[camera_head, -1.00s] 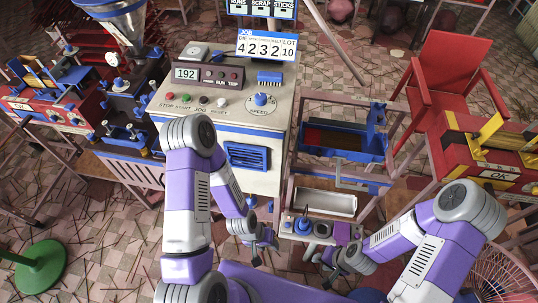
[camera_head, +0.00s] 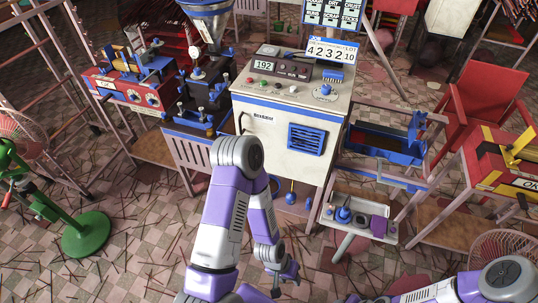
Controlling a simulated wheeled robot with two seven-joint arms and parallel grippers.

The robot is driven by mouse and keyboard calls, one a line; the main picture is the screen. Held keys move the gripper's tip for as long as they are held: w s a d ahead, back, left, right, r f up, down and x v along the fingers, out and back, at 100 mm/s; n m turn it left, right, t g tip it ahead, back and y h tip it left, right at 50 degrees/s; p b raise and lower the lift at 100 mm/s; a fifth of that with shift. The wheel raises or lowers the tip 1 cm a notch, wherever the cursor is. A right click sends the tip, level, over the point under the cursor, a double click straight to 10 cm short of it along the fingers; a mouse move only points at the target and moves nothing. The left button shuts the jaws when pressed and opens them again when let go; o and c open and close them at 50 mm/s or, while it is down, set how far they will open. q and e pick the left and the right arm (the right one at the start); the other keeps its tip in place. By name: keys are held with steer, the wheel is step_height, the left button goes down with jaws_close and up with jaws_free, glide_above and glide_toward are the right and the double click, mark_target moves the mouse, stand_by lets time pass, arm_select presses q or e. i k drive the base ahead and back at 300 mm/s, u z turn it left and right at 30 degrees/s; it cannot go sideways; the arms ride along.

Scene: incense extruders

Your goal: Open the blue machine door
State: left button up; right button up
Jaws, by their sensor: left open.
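The cream machine cabinet with blue trim (camera_head: 258,148) stands in the middle of the view. Its front panel has a blue louvred vent (camera_head: 306,139) and a slim handle at its left edge (camera_head: 241,123). The panel looks closed. My left gripper (camera_head: 284,283) is open and empty, low in front of the cabinet and apart from it. My right arm is at the bottom right; only a sliver of what seems to be its gripper (camera_head: 355,299) shows at the bottom edge, so its jaws are unclear.
A small tray stand (camera_head: 385,239) and a blue trough (camera_head: 385,145) are right of the cabinet. A red machine (camera_head: 130,88) and dark blue-trimmed machinery are on the left. A green fan stand (camera_head: 86,234) is at lower left. Sticks litter the tiled floor.

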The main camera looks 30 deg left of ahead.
mark_target(269, 120)
steer(key=u, duration=0.95)
steer(key=i, duration=1)
steer(key=k, duration=0.35)
